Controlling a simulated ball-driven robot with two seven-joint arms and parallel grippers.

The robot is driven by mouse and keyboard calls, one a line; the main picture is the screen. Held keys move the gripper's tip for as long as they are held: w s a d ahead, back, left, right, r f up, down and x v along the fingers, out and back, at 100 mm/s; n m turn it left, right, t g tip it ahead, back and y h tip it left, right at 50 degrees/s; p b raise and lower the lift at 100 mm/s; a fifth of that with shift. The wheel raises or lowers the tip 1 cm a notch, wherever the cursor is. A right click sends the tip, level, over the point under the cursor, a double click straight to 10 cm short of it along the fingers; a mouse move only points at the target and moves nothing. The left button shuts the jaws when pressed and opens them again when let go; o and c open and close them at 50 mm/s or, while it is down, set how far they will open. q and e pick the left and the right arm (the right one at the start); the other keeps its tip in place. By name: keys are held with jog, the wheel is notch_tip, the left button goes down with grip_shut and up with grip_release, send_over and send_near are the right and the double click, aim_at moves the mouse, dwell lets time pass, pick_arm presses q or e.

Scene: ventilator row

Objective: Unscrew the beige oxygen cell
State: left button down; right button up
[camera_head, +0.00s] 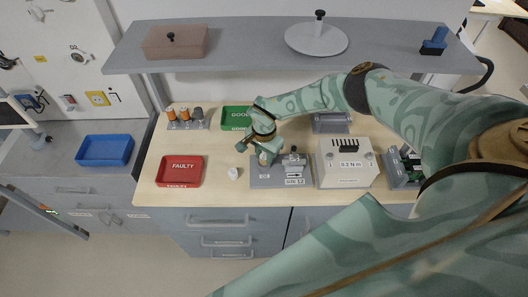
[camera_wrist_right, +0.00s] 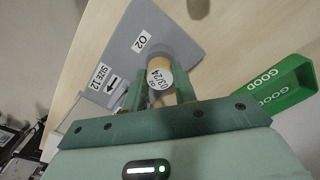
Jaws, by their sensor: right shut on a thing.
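The beige oxygen cell (camera_wrist_right: 158,66), with a label reading 03/24 on its end, stands at the grey block (camera_wrist_right: 165,22) marked O2 and SIZE 12. In the head view the cell (camera_head: 264,158) shows only in part below my wrist. My right gripper (camera_wrist_right: 160,90) is shut on the cell, one finger on each side. It also shows in the head view (camera_head: 262,154), over the left part of the grey block (camera_head: 264,182). Whether the thread is loose is hidden. My left gripper is not in view.
A red FAULTY tray (camera_head: 180,185) lies to the left, and a green GOOD tray (camera_head: 236,112) behind my wrist. A small white piece (camera_head: 233,174) sits beside the block. A rack with orange and grey cells (camera_head: 187,125) stands back left. A 0.2 N m box (camera_head: 347,178) stands right.

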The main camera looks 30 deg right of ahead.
aim_at(264, 156)
jog(key=shift+n, duration=0.5)
jog(key=shift+r, duration=0.2)
jog(key=shift+r+p, duration=1.5)
jog(key=shift+r, duration=0.05)
